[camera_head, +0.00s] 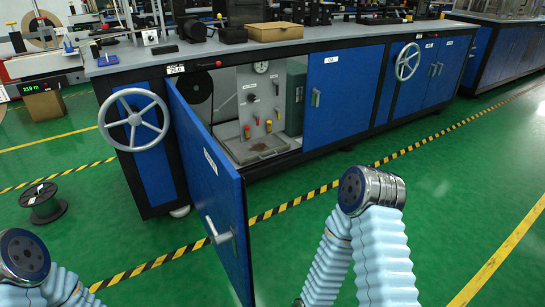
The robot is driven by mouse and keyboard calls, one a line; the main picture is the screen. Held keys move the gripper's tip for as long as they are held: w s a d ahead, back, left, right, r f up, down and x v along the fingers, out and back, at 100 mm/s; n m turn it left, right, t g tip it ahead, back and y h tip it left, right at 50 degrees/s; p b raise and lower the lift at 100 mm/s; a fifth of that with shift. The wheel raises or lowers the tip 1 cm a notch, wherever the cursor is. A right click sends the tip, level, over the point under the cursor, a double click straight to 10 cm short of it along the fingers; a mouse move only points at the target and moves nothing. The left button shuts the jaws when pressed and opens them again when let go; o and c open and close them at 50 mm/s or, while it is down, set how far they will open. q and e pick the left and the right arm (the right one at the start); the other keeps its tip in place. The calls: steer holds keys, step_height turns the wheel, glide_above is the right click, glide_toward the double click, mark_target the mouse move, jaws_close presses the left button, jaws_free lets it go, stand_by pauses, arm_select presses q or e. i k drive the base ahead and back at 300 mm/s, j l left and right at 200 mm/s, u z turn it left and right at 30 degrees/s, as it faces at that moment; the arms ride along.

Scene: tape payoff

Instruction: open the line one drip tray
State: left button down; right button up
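A blue cabinet door (210,170) on the workbench stands swung open toward me, with a grey lever handle (218,230) near its free edge. Inside the open bay is a grey panel (250,95) with a gauge, knobs and small red and yellow fittings. At the bay's floor lies a shallow grey tray-like surface with a brownish patch (262,152); it looks like a drip tray, but I cannot read a line label on it. Parts of both my arms show at the bottom, well short of the bay. Neither gripper is in view.
Grey handwheels stand on the bench front at left (134,120) and right (407,61). A closed blue door (342,95) is right of the bay. A black spool (43,203) stands on the green floor at left. Floor ahead of the bench is mostly clear.

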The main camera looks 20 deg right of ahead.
mark_target(262, 148)
steer(key=l+u, duration=0.35)
steer(key=l, duration=0.8)
steer(key=l+u, duration=0.35)
steer(key=l, duration=0.85)
steer(key=i+l+u, duration=0.15)
steer(key=l+u, duration=0.2)
steer(key=l, duration=0.25)
steer(key=l+u, duration=0.35)
steer(key=l, duration=0.25)
steer(key=l+u, duration=0.3)
steer(key=l, duration=0.4)
steer(key=i+l+u, duration=0.15)
steer(key=l, duration=0.35)
steer(key=i+l+u, duration=0.15)
steer(key=l, duration=0.35)
steer(key=i+l+u, duration=0.15)
steer(key=l, duration=0.4)
steer(key=k, duration=0.05)
